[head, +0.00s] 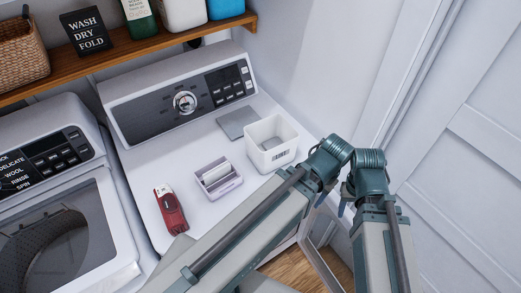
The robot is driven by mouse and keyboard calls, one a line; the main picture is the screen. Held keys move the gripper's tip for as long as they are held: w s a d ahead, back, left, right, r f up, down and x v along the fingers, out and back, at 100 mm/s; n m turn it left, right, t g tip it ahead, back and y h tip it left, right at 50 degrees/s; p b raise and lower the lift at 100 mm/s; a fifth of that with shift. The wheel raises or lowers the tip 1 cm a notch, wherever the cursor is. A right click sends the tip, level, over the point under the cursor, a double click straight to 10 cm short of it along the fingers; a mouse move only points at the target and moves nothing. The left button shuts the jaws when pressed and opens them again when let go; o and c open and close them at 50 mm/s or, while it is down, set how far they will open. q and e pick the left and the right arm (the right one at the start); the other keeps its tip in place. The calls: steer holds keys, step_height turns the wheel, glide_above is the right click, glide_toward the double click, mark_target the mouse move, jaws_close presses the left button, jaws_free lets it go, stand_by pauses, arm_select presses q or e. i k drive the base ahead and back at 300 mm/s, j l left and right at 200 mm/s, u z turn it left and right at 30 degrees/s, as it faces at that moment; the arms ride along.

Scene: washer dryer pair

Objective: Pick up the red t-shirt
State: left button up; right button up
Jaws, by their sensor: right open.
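I see no red t-shirt in the head view. A red hand-held object (170,209) with a pale top lies on the left of the dryer top (190,155); it is rigid, not cloth. My right arm reaches up across the dryer's front right corner and bends back down. Only small blue parts of my right gripper (345,203) show below the bend, beside the dryer's front; it is open, and the arm hides most of it. I see nothing between its fingers. My left gripper is not in view.
A white bin (270,146), a small tray with a roll (218,180) and a grey flat pad (237,123) are on the dryer. A washer (122,225) stands left. An open door panel (328,240) hangs by the dryer's front. A white wall door (470,150) bounds the right.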

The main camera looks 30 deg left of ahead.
mark_target(168, 206)
steer(key=k, duration=0.55)
steer(key=k+u, duration=0.1)
steer(key=u, duration=1.9)
steer(key=l, duration=0.35)
steer(key=k+l, duration=0.1)
steer(key=l, duration=0.2)
